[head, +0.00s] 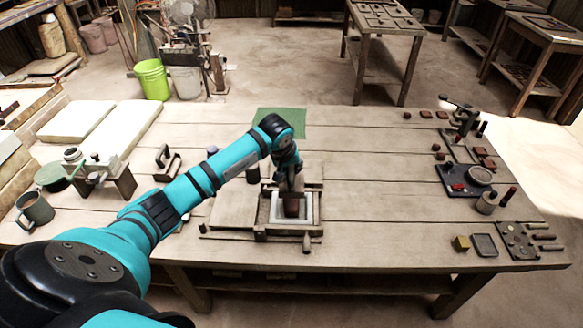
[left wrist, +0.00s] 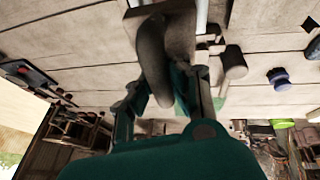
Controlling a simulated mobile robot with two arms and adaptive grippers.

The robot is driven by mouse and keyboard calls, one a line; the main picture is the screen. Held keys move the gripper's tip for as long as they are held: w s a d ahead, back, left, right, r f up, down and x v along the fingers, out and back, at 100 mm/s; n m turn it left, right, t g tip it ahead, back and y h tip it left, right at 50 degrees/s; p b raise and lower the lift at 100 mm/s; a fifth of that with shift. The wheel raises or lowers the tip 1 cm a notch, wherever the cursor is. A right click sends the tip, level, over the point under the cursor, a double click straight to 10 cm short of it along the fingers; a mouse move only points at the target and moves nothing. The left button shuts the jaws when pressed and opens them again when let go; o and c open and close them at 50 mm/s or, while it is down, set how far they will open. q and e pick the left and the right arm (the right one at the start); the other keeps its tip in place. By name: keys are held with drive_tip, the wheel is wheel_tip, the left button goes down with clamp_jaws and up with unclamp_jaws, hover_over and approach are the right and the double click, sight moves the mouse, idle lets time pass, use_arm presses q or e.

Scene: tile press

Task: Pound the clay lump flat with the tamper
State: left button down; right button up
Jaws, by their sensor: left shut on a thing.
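My left gripper (head: 289,181) is over the wooden press (head: 258,224) at the middle of the table. It is shut on the tamper (head: 291,206), whose dark reddish-brown body stands about upright inside the press's pale square frame (head: 308,208). The left wrist view shows the tamper's dark rounded handle (left wrist: 154,60) between the fingers of the left gripper (left wrist: 170,84). The clay lump cannot be made out; the tamper and gripper cover the inside of the frame. I cannot tell whether the tamper touches anything below. My right gripper is not in view.
A flat board (head: 236,203) lies left of the press and a green mat (head: 283,121) lies behind it. A mug (head: 35,209) and pale slabs (head: 120,130) are at the left. Small tools and a dark tray (head: 452,181) crowd the right end. The table between press and tray is clear.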

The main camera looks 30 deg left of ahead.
use_arm(q)
drive_tip(key=shift+a+f+b, duration=0.1)
drive_tip(key=shift+f+b, duration=0.15)
drive_tip(key=shift+b, duration=0.25)
drive_tip(key=shift+r, duration=0.1)
drive_tip(key=f+b, duration=0.8)
drive_tip(key=f, duration=0.1)
drive_tip(key=shift+s+f, duration=0.1)
drive_tip(key=shift+s, duration=0.1)
drive_tip(key=shift+w+r+p, duration=0.1)
drive_tip(key=shift+r+p, duration=0.35)
wheel_tip(320, 180, up, 6)
drive_tip(key=p, duration=0.3)
drive_tip(key=shift+r, duration=0.3)
drive_tip(key=shift+w+f, duration=0.1)
drive_tip(key=shift+f, duration=0.15)
drive_tip(key=shift+w+d+f+b, duration=0.2)
drive_tip(key=shift+f+b, duration=0.3)
drive_tip(key=shift+b, duration=0.25)
drive_tip(key=shift+r, duration=0.15)
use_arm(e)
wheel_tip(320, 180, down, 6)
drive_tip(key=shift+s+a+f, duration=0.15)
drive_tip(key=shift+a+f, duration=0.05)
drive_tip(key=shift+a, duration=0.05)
